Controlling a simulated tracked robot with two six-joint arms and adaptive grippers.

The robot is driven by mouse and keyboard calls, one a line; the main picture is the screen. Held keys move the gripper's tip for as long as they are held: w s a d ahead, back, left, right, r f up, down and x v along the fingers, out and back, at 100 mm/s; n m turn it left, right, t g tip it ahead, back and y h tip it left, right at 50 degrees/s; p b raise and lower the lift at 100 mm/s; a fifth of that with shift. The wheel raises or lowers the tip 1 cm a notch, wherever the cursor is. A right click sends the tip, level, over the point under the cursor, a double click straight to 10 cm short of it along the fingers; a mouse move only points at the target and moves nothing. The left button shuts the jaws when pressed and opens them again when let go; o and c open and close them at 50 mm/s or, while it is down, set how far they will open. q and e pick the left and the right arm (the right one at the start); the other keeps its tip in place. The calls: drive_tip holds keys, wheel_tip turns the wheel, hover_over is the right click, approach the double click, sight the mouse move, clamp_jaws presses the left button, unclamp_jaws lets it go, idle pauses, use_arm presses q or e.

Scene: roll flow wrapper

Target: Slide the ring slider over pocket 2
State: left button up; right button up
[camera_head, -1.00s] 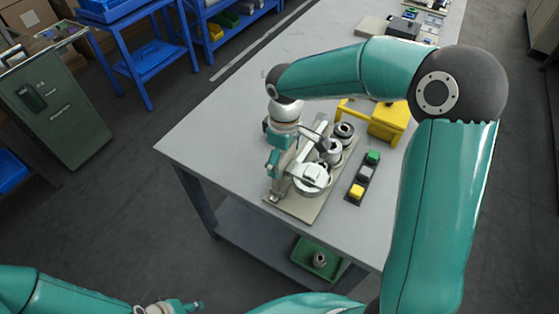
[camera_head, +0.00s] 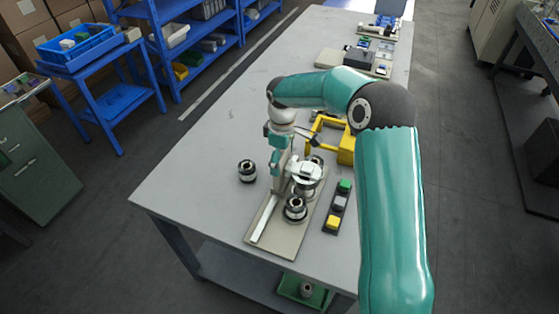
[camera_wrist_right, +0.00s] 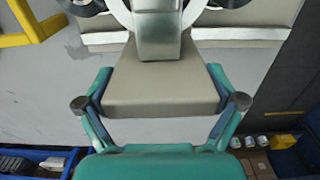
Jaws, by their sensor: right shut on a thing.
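The ring slider's white ring (camera_head: 305,173) stands in the head view above the middle of the beige base plate (camera_head: 258,247). It appears to lie over the middle pocket, which it mostly hides. A black and silver roll (camera_head: 295,208) shows uncovered at the near pocket. Another roll (camera_head: 317,160) is partly hidden behind the ring. My right gripper (camera_head: 279,160) points down at the plate's left side. In the right wrist view, its fingers (camera_wrist_right: 160,78) are shut on the slider's beige block (camera_wrist_right: 160,95). My left gripper is out of view.
A loose roll (camera_head: 247,170) stands on the table left of the plate. A button strip (camera_head: 338,206) with green, grey and yellow buttons lies to the right. A yellow frame (camera_head: 345,148) stands behind it. A green tray (camera_head: 303,289) is on the lower shelf. The table's left side is clear.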

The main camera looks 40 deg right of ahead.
drive_tip(key=o, duration=1.3)
wheel_tip(320, 180, up, 12)
drive_tip(key=shift+f, duration=0.1)
